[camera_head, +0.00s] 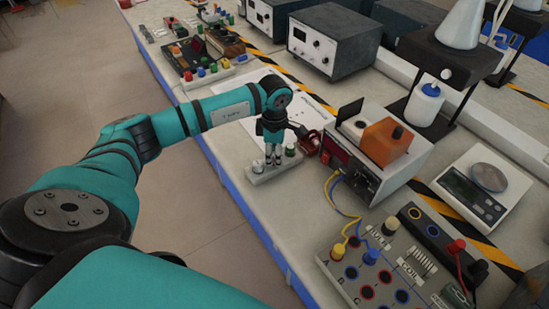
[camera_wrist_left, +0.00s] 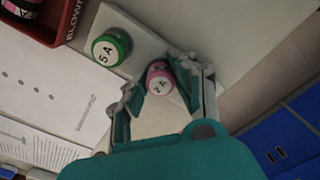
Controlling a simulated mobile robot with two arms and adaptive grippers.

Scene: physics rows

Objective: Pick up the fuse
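My left gripper (camera_head: 272,160) points down over a pale block (camera_head: 258,174) near the table's front edge. In the left wrist view the gripper (camera_wrist_left: 160,95) is open, its two fingers spread. A pink-ringed fuse (camera_wrist_left: 159,78) with a white top stands between the fingertips, nearer the right-hand finger. A gap shows on its left side; contact on the right is unclear. A green fuse marked 5 A (camera_wrist_left: 110,47) stands on the same block, outside the fingers, and shows in the head view (camera_head: 290,150). My right gripper is not in view.
A red tray lettered BLOWN (camera_wrist_left: 66,22) lies close by the block. A printed sheet (camera_wrist_left: 50,95) is beside it. Bare tabletop (camera_head: 225,135) lies behind.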

